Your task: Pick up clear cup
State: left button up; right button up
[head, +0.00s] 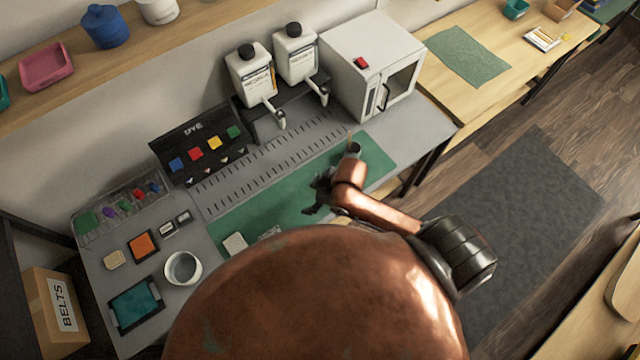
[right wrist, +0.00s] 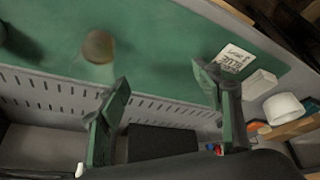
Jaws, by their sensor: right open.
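A round, brownish, faintly see-through thing (right wrist: 98,46) stands on the green mat (right wrist: 160,35) in the right wrist view. It looks like the clear cup, seen from above, but I cannot be sure. I cannot make it out in the head view, where my right arm covers part of the mat. My right gripper (right wrist: 163,80) is open and empty, its two fingers wide apart over the mat's edge. The round thing lies beyond the left finger, not between the fingers. In the head view the right gripper (head: 318,195) is over the mat (head: 250,225). My left gripper is not in view.
A white bowl (head: 182,268), tablet (head: 136,305) and small white block (head: 235,243) are at the left. A dye rack (head: 195,150), two pump bottles (head: 250,75) and a white oven (head: 360,55) line the back. A labelled card (right wrist: 237,60) lies near the right finger.

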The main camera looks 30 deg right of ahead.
jog(key=w+d+r+n+g+h, duration=0.1)
jog(key=w+d+n+g+h, duration=0.1)
jog(key=w+d+n+g, duration=0.45)
jog(key=f+t, duration=0.1)
jog(key=f, duration=0.1)
jog(key=f+t, duration=0.1)
jog(key=f, duration=0.1)
jog(key=s+f+m+t, duration=0.1)
jog(key=f, duration=0.1)
jog(key=shift+d+f+b, duration=0.15)
jog(key=shift+f+b, duration=0.15)
jog(key=shift+c, duration=0.7)
jog(key=c, duration=1.2)
